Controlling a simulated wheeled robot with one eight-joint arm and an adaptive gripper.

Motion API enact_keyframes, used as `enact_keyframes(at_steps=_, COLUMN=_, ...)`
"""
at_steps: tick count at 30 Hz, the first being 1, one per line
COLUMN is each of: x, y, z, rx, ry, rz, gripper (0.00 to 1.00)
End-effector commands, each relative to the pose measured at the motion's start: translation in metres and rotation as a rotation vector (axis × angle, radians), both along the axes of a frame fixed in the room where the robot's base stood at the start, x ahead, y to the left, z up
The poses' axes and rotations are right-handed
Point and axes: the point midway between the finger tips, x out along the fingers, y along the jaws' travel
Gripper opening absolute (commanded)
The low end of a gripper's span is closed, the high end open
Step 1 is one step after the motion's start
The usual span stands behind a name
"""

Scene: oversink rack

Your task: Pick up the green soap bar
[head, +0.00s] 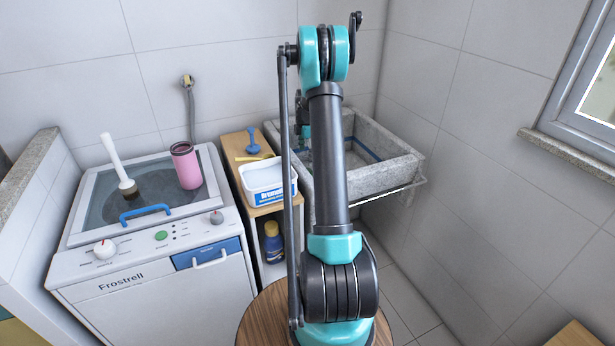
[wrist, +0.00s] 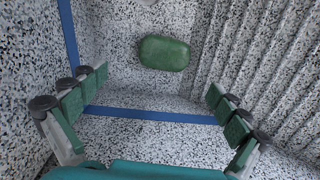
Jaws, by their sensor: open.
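The green soap bar (wrist: 165,54) shows in the wrist view at the upper middle. It is a rounded oblong bar on the speckled stone surface of the sink. My gripper (wrist: 158,92) is open, with its two fingers wide apart at the left and right of the wrist view. Nothing is between the fingers, and the soap lies beyond the fingertips, roughly centred between them. In the head view my arm hides much of the stone sink (head: 398,170), and the soap cannot be made out there.
Ribbed stone (wrist: 255,55) lies right of the soap, and a blue stripe (wrist: 150,115) crosses the sink. Left of the sink, a wooden shelf (head: 238,148) holds a white tub (head: 266,178) and a blue scoop (head: 253,143). A washing machine (head: 150,270) with a pink cup (head: 186,165) stands further left.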

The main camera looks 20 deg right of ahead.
Motion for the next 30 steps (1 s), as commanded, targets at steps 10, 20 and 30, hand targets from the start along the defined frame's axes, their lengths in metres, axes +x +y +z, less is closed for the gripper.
enact_keyframes(at_steps=10, x=0.0, y=0.0, z=-0.032, rx=0.0, ry=0.0, rz=-0.001, gripper=0.99)
enact_keyframes(at_steps=20, x=-0.007, y=-0.003, z=-0.069, rx=0.0, ry=0.0, rz=-0.001, gripper=0.99)
enact_keyframes(at_steps=30, x=-0.007, y=-0.002, z=-0.083, rx=0.0, ry=0.0, rz=-0.001, gripper=0.99)
